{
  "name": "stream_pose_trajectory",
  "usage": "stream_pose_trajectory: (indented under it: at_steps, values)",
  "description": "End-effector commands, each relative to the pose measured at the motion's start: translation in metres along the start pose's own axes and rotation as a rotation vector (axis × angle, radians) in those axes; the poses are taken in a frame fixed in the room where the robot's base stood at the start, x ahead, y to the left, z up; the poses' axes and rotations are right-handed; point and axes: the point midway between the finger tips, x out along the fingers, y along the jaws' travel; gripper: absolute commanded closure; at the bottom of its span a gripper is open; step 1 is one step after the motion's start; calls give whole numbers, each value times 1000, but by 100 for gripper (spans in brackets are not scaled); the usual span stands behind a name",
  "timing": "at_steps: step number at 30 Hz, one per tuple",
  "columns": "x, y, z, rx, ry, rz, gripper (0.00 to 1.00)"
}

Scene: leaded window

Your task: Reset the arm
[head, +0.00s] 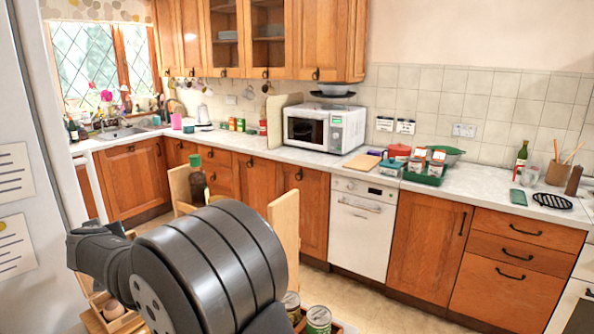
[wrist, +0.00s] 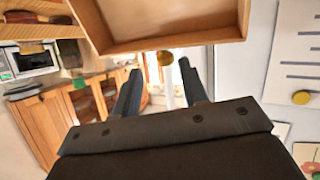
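My gripper (wrist: 160,70) shows in the wrist view as two dark fingers standing apart, with a clear gap and nothing held between them. A round yellowish-brown thing (wrist: 166,58) appears between and just beyond the fingertips; I cannot tell what it is or how far off it lies. In the head view my dark arm fills the lower left foreground, and the gripper cannot be made out there.
A wooden tray-like thing (wrist: 160,45) hangs across the top of the wrist view, above the fingers. A white panel with papers (wrist: 280,60) stands to the right. The head view shows the counter (head: 470,193), a microwave (head: 325,127), a dark bottle (head: 198,185) and tins (head: 318,320).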

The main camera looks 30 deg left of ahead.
Motion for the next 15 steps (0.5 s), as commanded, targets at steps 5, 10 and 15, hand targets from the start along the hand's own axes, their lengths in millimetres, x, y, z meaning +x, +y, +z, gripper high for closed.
stream_pose_trajectory:
  at_steps: [5, 10, 15]
  values:
    - [28, -3, 1, 1, 0, 0, 60]
    - [31, -9, -1, -1, 2, -3, 60]
    - [4, -8, 0, 0, 1, -2, 60]
